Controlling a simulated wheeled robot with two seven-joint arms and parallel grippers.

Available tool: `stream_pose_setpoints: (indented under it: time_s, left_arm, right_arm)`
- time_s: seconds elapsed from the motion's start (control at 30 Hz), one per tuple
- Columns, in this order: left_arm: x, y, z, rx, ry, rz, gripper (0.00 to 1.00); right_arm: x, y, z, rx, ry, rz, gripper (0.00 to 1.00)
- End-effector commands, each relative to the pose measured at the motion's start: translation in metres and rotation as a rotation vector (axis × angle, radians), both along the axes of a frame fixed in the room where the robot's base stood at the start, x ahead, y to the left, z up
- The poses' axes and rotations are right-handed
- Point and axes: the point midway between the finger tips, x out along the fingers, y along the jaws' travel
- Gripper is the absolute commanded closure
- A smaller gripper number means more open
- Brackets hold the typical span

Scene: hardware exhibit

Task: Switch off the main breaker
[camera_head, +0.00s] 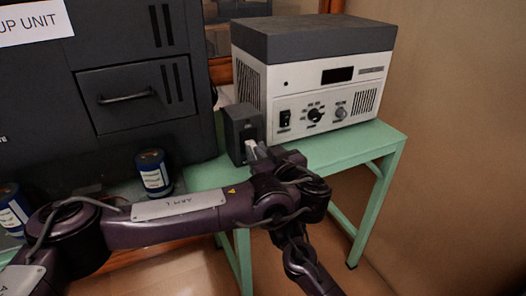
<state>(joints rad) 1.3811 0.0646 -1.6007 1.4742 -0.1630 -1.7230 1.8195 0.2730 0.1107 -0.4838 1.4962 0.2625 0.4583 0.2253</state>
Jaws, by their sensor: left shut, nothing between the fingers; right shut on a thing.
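A small dark box (240,124) stands on the green table, left of a white and grey unit (300,95). I cannot tell from the picture which part is the main breaker. My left arm, marked ARM L, reaches in from the left. My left gripper (257,151) is shut at the lower front of the dark box, very close to it; contact is unclear. The wrist hides part of the table. Another dark arm link runs down to the bottom edge; no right gripper is clearly seen.
The green table (345,145) has bare top right of the wrist. A large dark cabinet (125,85) with a handled drawer stands at left. Blue labelled cans (153,174) stand before it. A plain wall (460,120) closes the right side.

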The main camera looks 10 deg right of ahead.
Motion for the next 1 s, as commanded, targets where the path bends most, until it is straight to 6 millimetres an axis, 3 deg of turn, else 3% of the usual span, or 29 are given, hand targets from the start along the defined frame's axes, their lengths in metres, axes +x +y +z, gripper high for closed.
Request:
stream_pose_setpoints:
  time_s: [0.47, 0.5, 0.63, 1.0]
  left_arm:
    - [0.0, 0.0, -0.019, 0.006, 0.006, -0.002, 1.0]
    - [0.0, 0.001, -0.019, 0.007, 0.007, -0.002, 1.0]
    - [0.0, 0.001, -0.018, 0.006, 0.006, -0.001, 1.0]
    - [0.0, 0.001, -0.011, 0.005, 0.003, 0.0, 1.0]
  right_arm:
    - [-0.001, 0.0, 0.001, 0.001, -0.004, 0.001, 1.0]
    - [-0.001, 0.0, 0.001, 0.001, -0.004, 0.001, 0.75]
    - [-0.001, 0.0, 0.002, 0.001, -0.005, 0.001, 0.58]
    - [-0.001, 0.001, 0.006, 0.0, 0.001, 0.001, 0.56]
